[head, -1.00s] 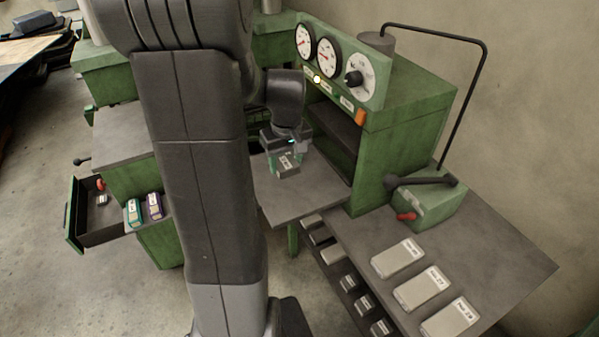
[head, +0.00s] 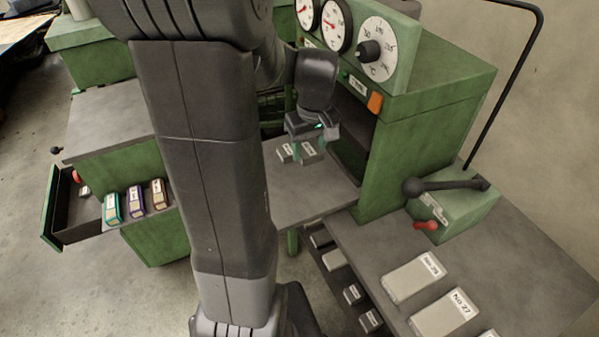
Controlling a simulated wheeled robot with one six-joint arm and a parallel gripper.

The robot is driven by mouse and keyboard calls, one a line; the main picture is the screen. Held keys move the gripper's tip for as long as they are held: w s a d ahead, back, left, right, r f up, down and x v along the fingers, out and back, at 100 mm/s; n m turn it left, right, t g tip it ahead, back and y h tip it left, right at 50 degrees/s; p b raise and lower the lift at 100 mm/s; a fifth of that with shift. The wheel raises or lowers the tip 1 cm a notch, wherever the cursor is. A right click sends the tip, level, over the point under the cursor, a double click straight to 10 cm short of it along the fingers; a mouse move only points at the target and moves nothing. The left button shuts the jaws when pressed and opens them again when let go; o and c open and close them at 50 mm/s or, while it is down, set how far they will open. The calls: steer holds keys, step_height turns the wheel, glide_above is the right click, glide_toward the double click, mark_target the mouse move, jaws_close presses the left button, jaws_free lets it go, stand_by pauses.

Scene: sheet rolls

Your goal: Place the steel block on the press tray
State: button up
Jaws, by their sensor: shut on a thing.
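The press tray (head: 315,198) is the grey plate in front of the green press opening. Two small grey steel blocks with white labels show side by side at the tray. One is on the left (head: 285,153), the other on the right (head: 309,153). My gripper (head: 311,140) points down over the tray and is shut on the right block. The gripper body partly hides the upper part of that block. I cannot tell whether the held block touches the tray; the left block appears to rest on it.
The green press (head: 430,105) with dials stands close behind and right of my gripper. Larger labelled blocks (head: 413,277) lie on the bench (head: 375,240), with a lever box (head: 455,210) behind them. An open drawer (head: 75,235) is at left. The tray's front is clear.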

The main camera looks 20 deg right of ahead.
mark_target(308, 185)
steer(key=shift+w+d+f, duration=0.15)
steer(key=shift+f, duration=0.55)
step_height(308, 185, down, 9)
steer(key=shift+f, duration=0.2)
steer(key=shift+f, duration=0.2)
steer(key=o, duration=1.4)
steer(key=shift+o, duration=0.2)
steer(key=shift+r, duration=0.1)
steer(key=r, duration=0.4)
steer(key=s+r, duration=0.1)
steer(key=r, duration=0.7)
steer(key=shift+s+r, duration=0.1)
steer(key=shift+s, duration=0.15)
